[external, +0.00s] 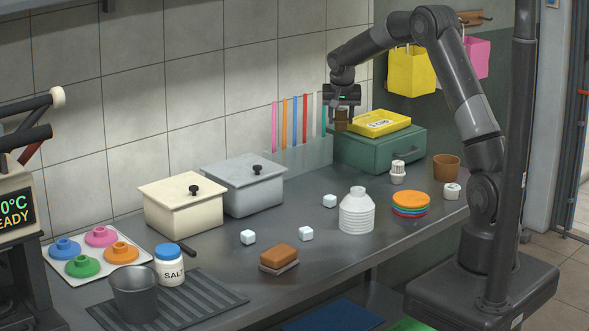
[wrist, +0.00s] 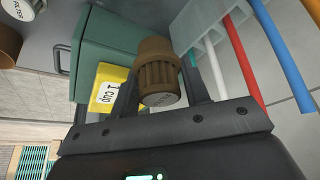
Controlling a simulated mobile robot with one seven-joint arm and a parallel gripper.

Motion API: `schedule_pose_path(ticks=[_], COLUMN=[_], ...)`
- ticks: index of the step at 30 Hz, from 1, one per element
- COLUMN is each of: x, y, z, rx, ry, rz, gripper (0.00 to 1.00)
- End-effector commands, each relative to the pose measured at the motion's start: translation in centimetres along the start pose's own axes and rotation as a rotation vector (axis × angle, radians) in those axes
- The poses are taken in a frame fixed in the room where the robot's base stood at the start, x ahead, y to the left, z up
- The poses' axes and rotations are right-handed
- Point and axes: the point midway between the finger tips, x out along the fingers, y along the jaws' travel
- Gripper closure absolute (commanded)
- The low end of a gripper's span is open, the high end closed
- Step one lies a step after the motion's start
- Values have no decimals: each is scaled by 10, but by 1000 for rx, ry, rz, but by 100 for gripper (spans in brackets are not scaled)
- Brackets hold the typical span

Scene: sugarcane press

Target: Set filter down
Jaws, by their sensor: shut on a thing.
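A brown ribbed filter (wrist: 158,62) is held between the two fingers of my gripper (wrist: 146,84) in the wrist view. In the external view the filter (external: 341,124) hangs below my gripper (external: 342,112), in front of the yellow box and near the left end of the green case. It is in the air, and its gap to the surfaces below is hard to judge.
The yellow box (external: 375,124) lies on the green case (external: 375,150). A clear holder (external: 300,157) with coloured straws stands left of it.

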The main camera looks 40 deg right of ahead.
Motion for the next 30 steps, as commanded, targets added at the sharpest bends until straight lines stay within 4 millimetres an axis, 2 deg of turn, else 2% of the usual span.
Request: schedule_pose_path(ticks=[4,11,16,20,23,30], x=[-25,-33,-47,-64,-80,-126], y=[-2,-42,-81,-123,-154,-215], z=[-9,23,59,103,144,252], rx=[-6,-130,-263,-416,-551,-884], ry=[1,-13,-25,-34,-39,-38], rz=[-4,-56,-112,-176,-232,-369], gripper=[80,80,80,80,80,80])
